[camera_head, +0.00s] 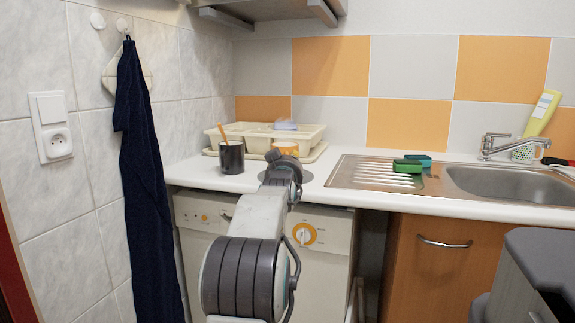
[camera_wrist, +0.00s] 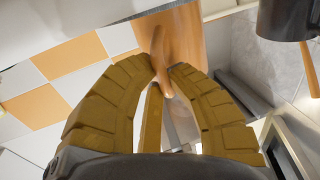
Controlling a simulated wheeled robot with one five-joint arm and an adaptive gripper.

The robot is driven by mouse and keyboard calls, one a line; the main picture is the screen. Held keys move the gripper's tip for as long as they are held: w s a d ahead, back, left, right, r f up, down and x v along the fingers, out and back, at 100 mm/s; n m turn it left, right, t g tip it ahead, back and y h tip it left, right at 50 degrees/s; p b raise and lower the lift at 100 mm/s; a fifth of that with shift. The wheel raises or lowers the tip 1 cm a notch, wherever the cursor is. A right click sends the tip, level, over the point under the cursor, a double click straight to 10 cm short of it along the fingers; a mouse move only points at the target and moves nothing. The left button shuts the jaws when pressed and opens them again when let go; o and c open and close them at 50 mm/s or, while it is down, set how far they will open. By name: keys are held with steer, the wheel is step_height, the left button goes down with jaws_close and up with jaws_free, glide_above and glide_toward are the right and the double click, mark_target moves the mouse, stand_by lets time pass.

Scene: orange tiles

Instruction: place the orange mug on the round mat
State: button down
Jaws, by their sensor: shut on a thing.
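The orange mug (camera_wrist: 188,36) shows in the wrist view beyond my yellow fingers. My gripper (camera_wrist: 162,78) is shut on its handle, which sits between the fingertips. In the head view my arm hides most of the gripper, and only a small orange-yellow patch (camera_head: 286,147) shows above the wrist. A grey round patch on the counter, probably the round mat (camera_head: 306,176), shows beside my wrist and is mostly hidden by it. I cannot tell how high the mug is above it.
A black mug (camera_head: 231,158) with an orange utensil stands left of my wrist. A cream dish rack (camera_head: 237,131) is behind. Green sponges (camera_head: 407,166) lie on the drainboard (camera_head: 360,171) to the right, before the sink (camera_head: 510,184).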

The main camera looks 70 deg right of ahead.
steer(key=shift+r, duration=0.2)
steer(key=c, duration=1.7)
jaws_free()
steer(key=shift+f, duration=0.25)
steer(key=o, duration=0.4)
